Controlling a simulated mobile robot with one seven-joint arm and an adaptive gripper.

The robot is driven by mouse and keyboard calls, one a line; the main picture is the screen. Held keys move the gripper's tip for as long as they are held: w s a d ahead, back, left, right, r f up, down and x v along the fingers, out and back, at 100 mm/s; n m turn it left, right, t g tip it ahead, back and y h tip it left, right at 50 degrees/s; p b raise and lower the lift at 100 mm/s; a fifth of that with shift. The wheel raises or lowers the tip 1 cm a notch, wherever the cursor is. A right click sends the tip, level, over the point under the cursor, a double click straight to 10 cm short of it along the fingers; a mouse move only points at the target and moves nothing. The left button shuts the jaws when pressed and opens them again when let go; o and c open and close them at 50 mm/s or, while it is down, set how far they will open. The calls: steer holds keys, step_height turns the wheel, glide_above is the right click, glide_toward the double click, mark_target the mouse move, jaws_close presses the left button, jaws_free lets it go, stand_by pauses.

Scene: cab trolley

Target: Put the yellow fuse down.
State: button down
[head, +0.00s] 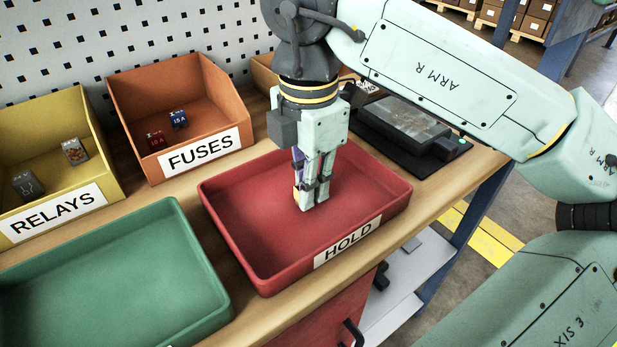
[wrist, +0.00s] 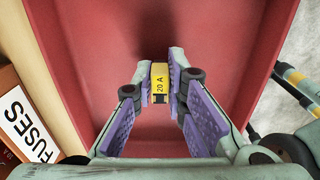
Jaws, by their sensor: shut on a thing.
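The yellow fuse (wrist: 159,78), marked 20 A, is held between the two fingertips of my gripper (wrist: 160,84) in the wrist view. In the head view my gripper (head: 312,203) points down inside the red HOLD tray (head: 235,232), and only a sliver of the fuse (head: 296,192) shows beside the fingers. The fuse is low over the tray floor; I cannot tell whether it touches. The floor around it is bare.
An orange FUSES bin (head: 130,90) holds a red fuse (head: 155,139) and a blue fuse (head: 178,119). A yellow RELAYS bin (head: 85,110) with relays stands at the left. A green tray (head: 110,275) is left of the red one. A black device (head: 410,130) lies behind right.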

steer(key=shift+f+b, duration=0.2)
steer(key=shift+b, duration=0.1)
steer(key=c, duration=1.6)
jaws_free()
steer(key=shift+r, duration=0.15)
steer(key=shift+r+p, duration=0.3)
steer(key=shift+p, duration=0.2)
step_height(320, 180, up, 12)
steer(key=shift+f+b, duration=0.15)
steer(key=shift+b, duration=0.2)
